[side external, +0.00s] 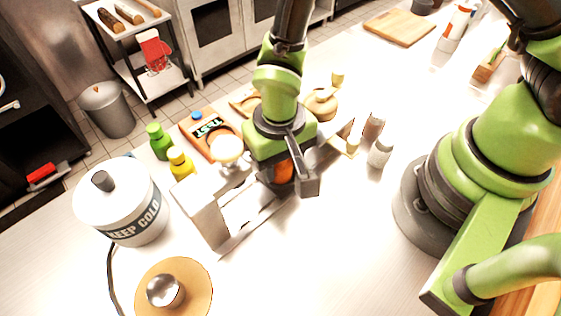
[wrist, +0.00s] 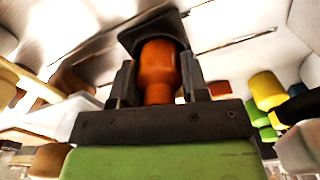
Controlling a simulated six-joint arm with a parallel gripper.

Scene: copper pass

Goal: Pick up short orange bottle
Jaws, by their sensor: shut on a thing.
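The short orange bottle (wrist: 159,72) is between the two dark fingers of my gripper (wrist: 158,85) in the wrist view. The fingers are shut on it, one on each side. In the side external view my gripper (side external: 296,183) is low over the white counter at the middle, and only a small orange part of the bottle (side external: 283,170) shows beside the fingers. The rest of the bottle is hidden by the gripper. I cannot tell whether its base touches the surface below.
A white frame-like stand (side external: 207,212) is just left of my gripper. Yellow (side external: 181,163) and green (side external: 158,141) bottles stand farther left, near a "KEEP COLD" pot (side external: 122,203). Small shakers (side external: 380,152) stand to the right. The front middle of the counter is clear.

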